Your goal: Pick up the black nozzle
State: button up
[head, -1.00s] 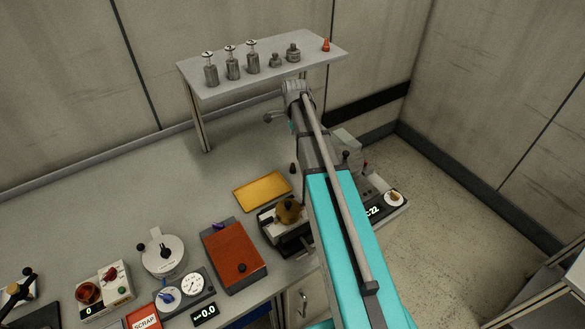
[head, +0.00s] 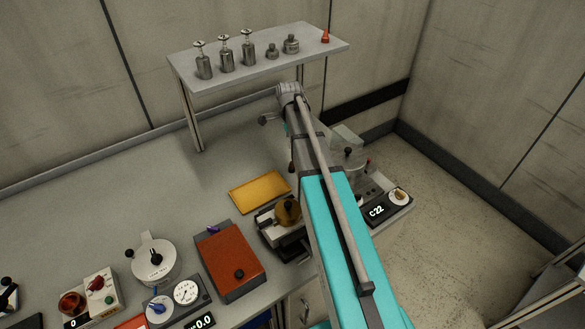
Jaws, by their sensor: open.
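The black nozzle (head: 291,168) is a small dark cone, apparently upright on the grey bench just behind the right end of the yellow tray (head: 243,203). It shows at the left edge of my arm, which may cover part of it. My teal and grey arm reaches from the lower right to a grey joint above the bench. I cannot make out my gripper fingers; the end of the arm seems hidden behind the arm itself.
A raised shelf (head: 215,90) behind holds several grey metal weights and a red cone (head: 325,37). A brown-red box (head: 228,262), a dial device (head: 154,259), gauges (head: 185,291) and a machine with a brass knob (head: 288,210) stand in front. The bench left of the tray is clear.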

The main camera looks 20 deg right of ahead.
aim_at(291, 167)
jog(key=shift+f, duration=0.1)
notch_tip(291, 167, down, 8)
jog(key=b, duration=0.8)
jog(key=shift+f+b, duration=0.25)
jog(key=shift+b, duration=0.05)
jog(key=shift+d+f, duration=0.1)
jog(key=f+b, duration=0.3)
jog(key=shift+s+d+f+b, duration=0.2)
jog(key=shift+s+b, duration=0.05)
jog(key=shift+b, duration=0.1)
jog(key=shift+f+b, duration=0.8)
jog(key=shift+a, duration=0.1)
jog(key=c, duration=0.8)
